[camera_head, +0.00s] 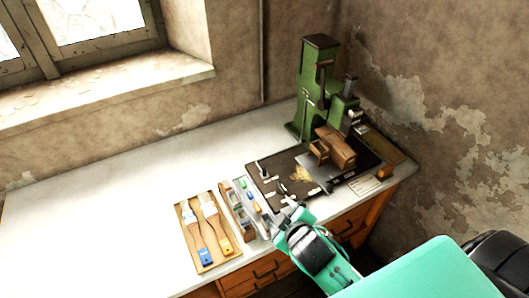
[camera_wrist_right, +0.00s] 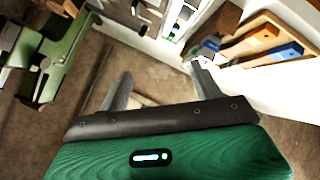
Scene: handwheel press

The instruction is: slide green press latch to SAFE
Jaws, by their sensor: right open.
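The green press (camera_head: 308,105) stands upright at the back right of the bench, against the wall. It also shows at the upper left of the right wrist view (camera_wrist_right: 62,45), cut by the frame edge. I cannot make out the latch or a SAFE mark on it. My right gripper (camera_head: 288,207) is at the bench's front edge, in front of the dark mat and well short of the press. In the right wrist view the two fingers (camera_wrist_right: 162,75) are spread with nothing between them. My left gripper is not in view.
A dark mat (camera_head: 268,169) with small parts lies before the press. A wooden block (camera_head: 337,152) sits at the press's foot. Left of the mat are a narrow tray of coloured pieces (camera_head: 236,208) and a board with two brushes (camera_head: 205,235). The bench's left (camera_head: 100,215) is clear.

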